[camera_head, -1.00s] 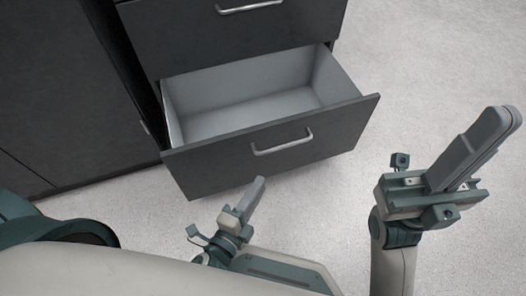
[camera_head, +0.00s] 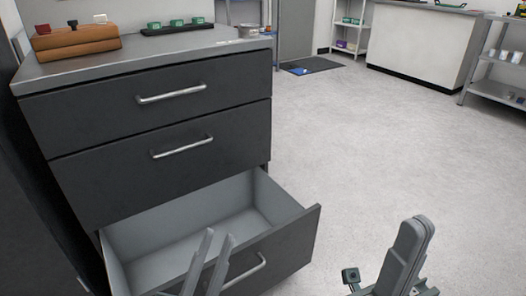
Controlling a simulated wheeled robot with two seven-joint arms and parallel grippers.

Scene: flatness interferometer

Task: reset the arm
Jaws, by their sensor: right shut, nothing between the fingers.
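My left gripper (camera_head: 219,237) shows at the bottom centre of the head view, in front of the open bottom drawer. Its two grey fingers point up with a narrow gap between them, and nothing is seen held. My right gripper (camera_head: 416,224) is at the lower right, over the floor and apart from the cabinet. Its fingers are shut together with nothing between them. Both arms are mostly below the picture's edge.
The bottom drawer (camera_head: 290,253) of a dark cabinet (camera_head: 150,128) is pulled out and its visible inside is empty; the two drawers above are shut. A wooden block (camera_head: 80,42) and small green items stand on top.

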